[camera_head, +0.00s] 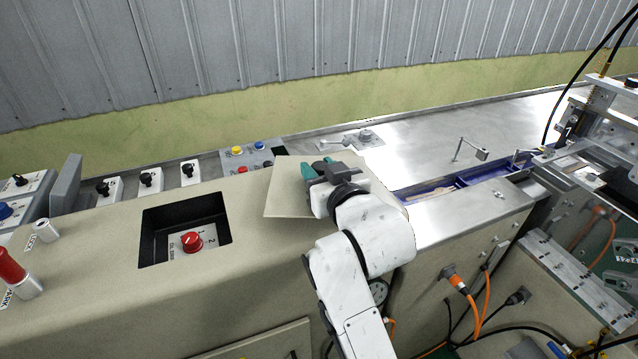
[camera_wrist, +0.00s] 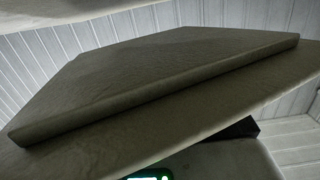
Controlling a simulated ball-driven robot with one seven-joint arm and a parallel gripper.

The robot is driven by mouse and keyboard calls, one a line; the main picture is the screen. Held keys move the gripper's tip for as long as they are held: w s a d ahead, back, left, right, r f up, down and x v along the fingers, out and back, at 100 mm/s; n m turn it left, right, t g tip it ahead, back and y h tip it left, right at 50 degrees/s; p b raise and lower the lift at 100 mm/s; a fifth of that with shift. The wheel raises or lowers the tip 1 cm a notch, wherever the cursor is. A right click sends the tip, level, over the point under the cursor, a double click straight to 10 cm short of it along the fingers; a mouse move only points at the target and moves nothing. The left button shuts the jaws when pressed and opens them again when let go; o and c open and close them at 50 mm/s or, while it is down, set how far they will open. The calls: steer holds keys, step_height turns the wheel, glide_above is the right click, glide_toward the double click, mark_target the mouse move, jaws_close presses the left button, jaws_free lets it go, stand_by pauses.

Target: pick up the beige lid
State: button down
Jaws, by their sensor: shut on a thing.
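The beige lid (camera_head: 286,199) is a flat, pale panel, seen tilted above the right end of the beige machine top in the head view. My gripper (camera_head: 316,168), with green fingers, is shut on the lid, and my wrist and hand cover its right part. In the wrist view the lid (camera_wrist: 165,75) fills much of the picture as a slab with a thick edge. The exact finger contact is hidden there.
A black recess with a red knob (camera_head: 192,242) is left of the lid. Coloured buttons (camera_head: 248,152) lie behind it. A steel table (camera_head: 440,140) with a blue channel (camera_head: 468,182) extends right. Orange cables (camera_head: 480,300) hang at the lower right.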

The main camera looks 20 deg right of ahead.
steer(key=s+r, duration=0.4)
steer(key=r, duration=0.1)
steer(key=shift+s+d+r, duration=0.1)
steer(key=shift+s+r, duration=0.25)
steer(key=shift+s, duration=0.05)
steer(key=s+r+p, duration=0.2)
steer(key=s+r, duration=0.1)
steer(key=s, duration=0.5)
steer(key=shift+s+r+p, duration=0.35)
steer(key=shift+p, duration=0.05)
